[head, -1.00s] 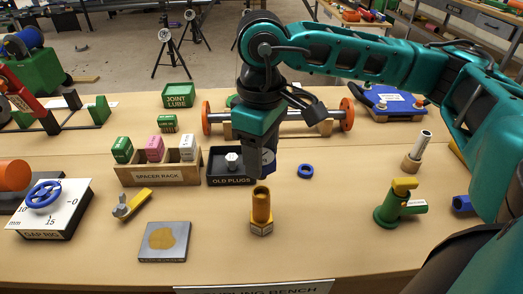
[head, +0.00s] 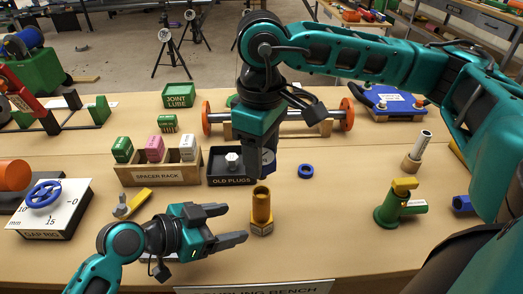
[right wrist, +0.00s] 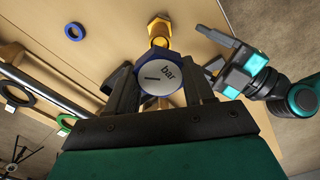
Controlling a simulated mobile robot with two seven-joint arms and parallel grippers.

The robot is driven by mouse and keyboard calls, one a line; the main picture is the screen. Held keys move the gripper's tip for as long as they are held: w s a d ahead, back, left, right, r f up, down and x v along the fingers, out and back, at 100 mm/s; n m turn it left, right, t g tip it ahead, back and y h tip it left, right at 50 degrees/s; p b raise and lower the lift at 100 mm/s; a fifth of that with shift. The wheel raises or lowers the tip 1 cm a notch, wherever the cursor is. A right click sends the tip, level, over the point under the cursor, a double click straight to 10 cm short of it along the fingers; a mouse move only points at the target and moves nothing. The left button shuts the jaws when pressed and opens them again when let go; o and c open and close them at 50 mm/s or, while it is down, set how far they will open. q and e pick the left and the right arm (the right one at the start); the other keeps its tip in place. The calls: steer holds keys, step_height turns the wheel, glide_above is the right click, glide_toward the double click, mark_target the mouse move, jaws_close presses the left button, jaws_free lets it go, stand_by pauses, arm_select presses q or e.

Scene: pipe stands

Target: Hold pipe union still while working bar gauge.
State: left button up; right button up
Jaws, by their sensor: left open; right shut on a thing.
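The brass pipe union (head: 261,208) stands upright on the bench, its round opening facing up. It also shows in the right wrist view (right wrist: 160,30). My right gripper (head: 261,172) is just above the union, pointing down. It is shut on the bar gauge (right wrist: 161,76), which has a white face marked "bar" and a blue rim. I cannot tell whether the gauge touches the union. My left gripper (head: 237,225) is open and low over the bench, left of the union. Its two fingers point at the union, with their tips close to it.
The spacer rack (head: 160,175) and old plugs tray (head: 222,181) stand behind. A blue ring (head: 305,171) lies right of the union, and a green fitting with a yellow top (head: 390,210) stands farther right. The gap rig (head: 60,215) is at the left.

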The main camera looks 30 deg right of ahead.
mark_target(255, 220)
arm_select(q)
steer(key=shift+x, duration=4.35)
steer(key=shift+c, duration=0.4)
steer(key=c, duration=0.8)
steer(key=shift+c, duration=0.2)
steer(key=shift+s+a+f, duration=0.1)
steer(key=shift+f, duration=0.1)
arm_select(e)
steer(key=shift+f, duration=0.1)
arm_select(q)
steer(key=o, duration=0.6)
steer(key=c, duration=0.6)
arm_select(e)
steer(key=shift+f, duration=0.1)
